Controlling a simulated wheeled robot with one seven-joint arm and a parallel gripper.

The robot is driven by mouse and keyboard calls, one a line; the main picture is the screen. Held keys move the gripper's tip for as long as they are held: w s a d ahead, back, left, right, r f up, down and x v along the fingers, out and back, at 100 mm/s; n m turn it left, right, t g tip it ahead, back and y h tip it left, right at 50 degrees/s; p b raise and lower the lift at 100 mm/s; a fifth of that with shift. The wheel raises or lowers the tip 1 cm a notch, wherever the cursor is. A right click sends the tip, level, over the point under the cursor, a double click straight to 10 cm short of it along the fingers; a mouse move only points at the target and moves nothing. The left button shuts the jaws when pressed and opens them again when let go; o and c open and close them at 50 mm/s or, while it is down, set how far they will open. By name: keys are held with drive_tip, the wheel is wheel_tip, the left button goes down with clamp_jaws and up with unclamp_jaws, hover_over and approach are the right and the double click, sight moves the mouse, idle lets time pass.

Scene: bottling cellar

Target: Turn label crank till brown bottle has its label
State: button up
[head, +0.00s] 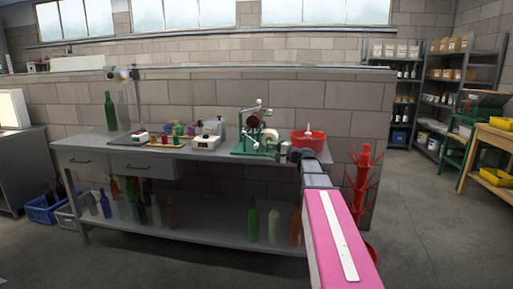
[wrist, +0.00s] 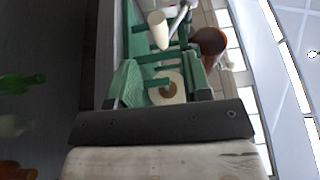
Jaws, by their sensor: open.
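The green label machine (head: 240,147) stands on the bench, right of the middle in the head view. The brown bottle (head: 251,119) lies in its upper part and shows end-on in the wrist view (wrist: 208,42). Its label side cannot be made out. A white roll (head: 270,136) sits on the machine and also shows in the wrist view (wrist: 165,88). A white handle (wrist: 159,31), which looks like the crank's grip, is beyond my fingertips. My gripper (wrist: 162,66) is open, with the machine in front of it and nothing clearly held.
A red bowl (head: 310,141) stands close to the right of the machine. Small bottles and a white device (head: 206,142) stand to its left. A red bottle rack (head: 364,190) stands right of the bench (head: 120,152). Glass bottles stand on the lower shelf.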

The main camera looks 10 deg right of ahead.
sight(257, 143)
drive_tip(key=x, duration=0.8)
drive_tip(key=shift+w+a, duration=0.15)
drive_tip(key=shift+c, duration=0.3)
clamp_jaws()
